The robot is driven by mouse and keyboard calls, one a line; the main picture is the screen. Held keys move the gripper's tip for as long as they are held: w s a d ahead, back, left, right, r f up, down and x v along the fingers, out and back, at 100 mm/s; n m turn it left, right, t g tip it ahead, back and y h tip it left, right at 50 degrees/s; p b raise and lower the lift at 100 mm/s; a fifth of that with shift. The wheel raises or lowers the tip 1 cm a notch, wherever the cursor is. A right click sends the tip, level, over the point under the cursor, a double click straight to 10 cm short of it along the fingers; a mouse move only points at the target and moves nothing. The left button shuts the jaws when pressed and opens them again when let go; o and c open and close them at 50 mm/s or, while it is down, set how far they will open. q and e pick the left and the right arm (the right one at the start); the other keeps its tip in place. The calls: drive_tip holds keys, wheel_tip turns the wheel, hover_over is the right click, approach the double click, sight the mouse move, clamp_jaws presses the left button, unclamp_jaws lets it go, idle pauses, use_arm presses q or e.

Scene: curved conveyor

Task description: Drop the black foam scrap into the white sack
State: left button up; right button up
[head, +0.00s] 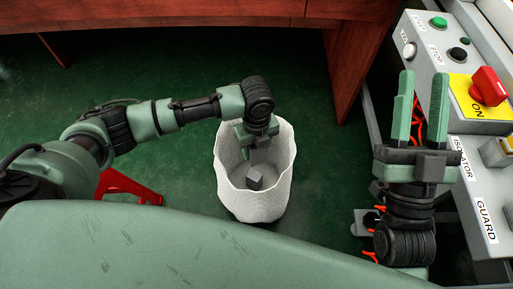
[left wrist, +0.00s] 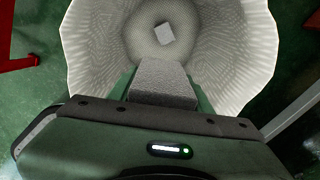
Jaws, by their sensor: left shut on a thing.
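The white sack (head: 225,170) stands open on the green floor, and its ribbed inside fills much of the left wrist view (left wrist: 90,45). My left gripper (head: 250,152) points down at the sack's mouth. It is shut on a dark grey, speckled block (left wrist: 162,80), which I take for the black foam scrap, held over the sack's opening. A lighter grey block (left wrist: 164,33) lies on the sack's bottom. A grey block also shows inside the rim in the head view (head: 254,178); I cannot tell which of the two it is. My right gripper (head: 423,75) is open and empty.
A grey control box with a red knob (head: 489,86) on a yellow plate and several buttons stands at the right, near my right gripper. A reddish wooden table (head: 180,14) is at the back. A red bracket (head: 128,186) lies left of the sack.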

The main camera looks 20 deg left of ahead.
use_arm(q)
drive_tip(key=o, duration=1.4)
drive_tip(key=shift+c, duration=0.2)
drive_tip(key=shift+r, duration=0.15)
use_arm(e)
drive_tip(key=shift+w, duration=0.1)
use_arm(q)
wheel_tip(320, 180, up, 3)
drive_tip(key=shift+r+p, duration=0.1)
drive_tip(key=shift+p, duration=0.75)
wheel_tip(320, 180, up, 4)
drive_tip(key=shift+p, duration=0.75)
drive_tip(key=shift+r, duration=0.15)
use_arm(e)
drive_tip(key=w+d+f+g+h, duration=0.1)
drive_tip(key=w+f+g+h, duration=0.1)
drive_tip(key=f+g, duration=0.6)
wheel_tip(320, 180, down, 6)
drive_tip(key=shift+w+g+h, duration=0.4)
drive_tip(key=shift+w, duration=0.3)
